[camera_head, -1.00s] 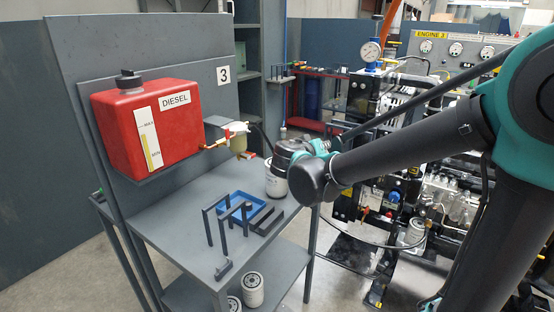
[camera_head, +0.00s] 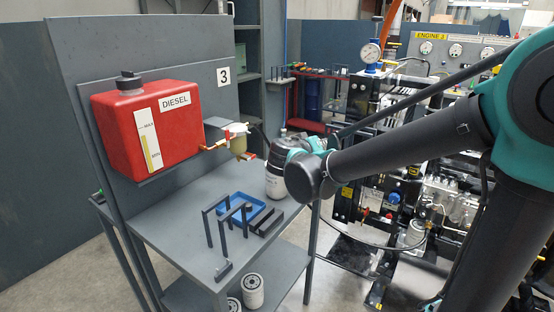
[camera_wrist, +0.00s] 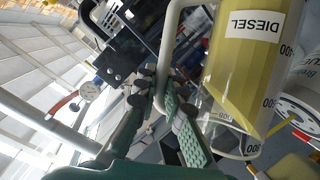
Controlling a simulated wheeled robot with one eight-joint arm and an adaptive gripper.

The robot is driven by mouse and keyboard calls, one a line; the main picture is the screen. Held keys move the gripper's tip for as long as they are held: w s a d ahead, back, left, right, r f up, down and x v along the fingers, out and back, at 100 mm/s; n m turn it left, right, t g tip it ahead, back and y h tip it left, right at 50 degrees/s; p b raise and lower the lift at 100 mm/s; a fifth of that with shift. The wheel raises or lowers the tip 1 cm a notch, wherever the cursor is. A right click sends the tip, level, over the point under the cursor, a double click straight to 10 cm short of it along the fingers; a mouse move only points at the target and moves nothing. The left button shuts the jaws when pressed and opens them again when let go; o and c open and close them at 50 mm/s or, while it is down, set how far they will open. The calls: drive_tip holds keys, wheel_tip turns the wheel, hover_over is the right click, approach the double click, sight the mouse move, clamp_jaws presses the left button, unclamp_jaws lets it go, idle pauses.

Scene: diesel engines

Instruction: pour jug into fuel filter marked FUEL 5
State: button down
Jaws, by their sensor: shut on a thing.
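My gripper (camera_wrist: 165,90) is shut on the pale handle of a clear jug (camera_wrist: 250,62) in the wrist view. The jug carries a DIESEL label and volume marks and holds yellow liquid, whose surface runs slanted along the jug; its open rim is low in that picture. In the head view my wrist hides most or all of the jug. A white fuel filter (camera_head: 275,181) stands on the bench just beside and below my wrist, partly covered by it. A white round filter also shows at the right edge of the wrist view (camera_wrist: 306,88); its number is not readable.
A grey bench (camera_head: 180,232) holds a blue tray (camera_head: 228,203) and dark brackets (camera_head: 232,232). A red diesel tank (camera_head: 145,128) and a small filter bowl (camera_head: 238,140) stand out from the panel. More filters (camera_head: 252,290) are on the lower shelf. An engine stand (camera_head: 400,180) is at right.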

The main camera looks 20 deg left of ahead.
drive_tip(key=shift+a+r+n+h+b, duration=0.3)
drive_tip(key=shift+a+r+n+b, duration=0.5)
drive_tip(key=shift+r+b, duration=0.3)
idle(3.0)
drive_tip(key=shift+w+a+n+b, duration=0.1)
drive_tip(key=shift+a+n+b, duration=0.35)
drive_tip(key=shift+b, duration=0.75)
idle(2.7)
